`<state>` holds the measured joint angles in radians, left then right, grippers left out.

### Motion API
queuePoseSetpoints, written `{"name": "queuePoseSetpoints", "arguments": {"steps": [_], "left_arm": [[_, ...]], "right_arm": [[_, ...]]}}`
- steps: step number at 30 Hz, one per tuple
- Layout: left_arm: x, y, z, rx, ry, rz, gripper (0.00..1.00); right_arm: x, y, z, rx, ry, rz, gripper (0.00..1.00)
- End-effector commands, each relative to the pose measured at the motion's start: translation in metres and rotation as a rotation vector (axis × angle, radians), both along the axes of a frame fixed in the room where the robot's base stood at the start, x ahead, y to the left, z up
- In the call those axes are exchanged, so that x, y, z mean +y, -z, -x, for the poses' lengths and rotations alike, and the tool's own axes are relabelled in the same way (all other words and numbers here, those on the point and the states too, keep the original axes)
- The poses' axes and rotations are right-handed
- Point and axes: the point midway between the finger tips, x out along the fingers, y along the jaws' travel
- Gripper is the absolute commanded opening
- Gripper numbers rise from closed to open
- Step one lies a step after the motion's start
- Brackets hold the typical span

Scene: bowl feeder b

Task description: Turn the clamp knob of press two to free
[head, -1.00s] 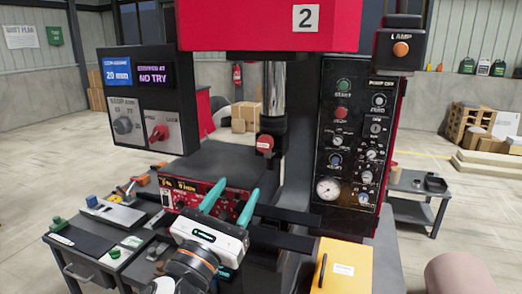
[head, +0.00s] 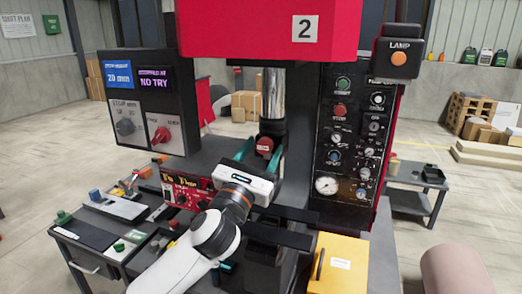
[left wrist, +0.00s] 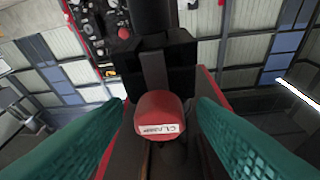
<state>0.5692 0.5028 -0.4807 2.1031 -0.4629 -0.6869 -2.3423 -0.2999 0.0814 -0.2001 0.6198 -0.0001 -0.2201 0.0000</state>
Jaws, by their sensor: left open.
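The clamp knob (head: 264,144) is a red knob with a pale label on the dark ram of press two, below the red press head (head: 270,28) marked 2. My left gripper (head: 260,155) is open just in front of the knob, its teal fingers to either side. In the left wrist view the knob (left wrist: 160,113) sits between the two fingers, with a visible gap on both sides; its label faces the camera. The fingers do not appear to touch it. My right gripper is not in view.
A control panel (head: 349,135) with buttons and a gauge stands right of the ram. A box with displays and a red switch (head: 161,134) is at left. A red unit (head: 185,190) and a yellow box (head: 339,262) stand low on either side of my left arm.

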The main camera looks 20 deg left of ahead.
Motion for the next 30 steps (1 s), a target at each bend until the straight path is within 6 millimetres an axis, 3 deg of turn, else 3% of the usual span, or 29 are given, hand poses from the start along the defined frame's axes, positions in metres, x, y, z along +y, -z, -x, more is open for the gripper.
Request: {"name": "queuePoseSetpoints", "arguments": {"steps": [5, 12, 13, 23, 30], "left_arm": [[0.0001, 0.0003, 0.0002, 0.0, 0.0, 0.0, 0.49], [0.0001, 0.0004, 0.0002, 0.0, 0.0, 0.0, 0.1], [0.0001, 0.0004, 0.0002, 0.001, 0.0, 0.0, 0.08], [-0.001, 0.0009, 0.0003, 0.003, 0.001, 0.057, 0.08], [-0.0028, 0.0008, 0.0005, 0.008, 0.003, 0.213, 0.08]], "right_arm": [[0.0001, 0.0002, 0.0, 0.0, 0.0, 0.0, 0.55], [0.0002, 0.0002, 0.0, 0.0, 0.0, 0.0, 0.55], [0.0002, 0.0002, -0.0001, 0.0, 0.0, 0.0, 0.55], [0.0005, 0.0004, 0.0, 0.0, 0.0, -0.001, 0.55], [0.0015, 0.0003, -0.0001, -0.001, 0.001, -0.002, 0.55]]}}
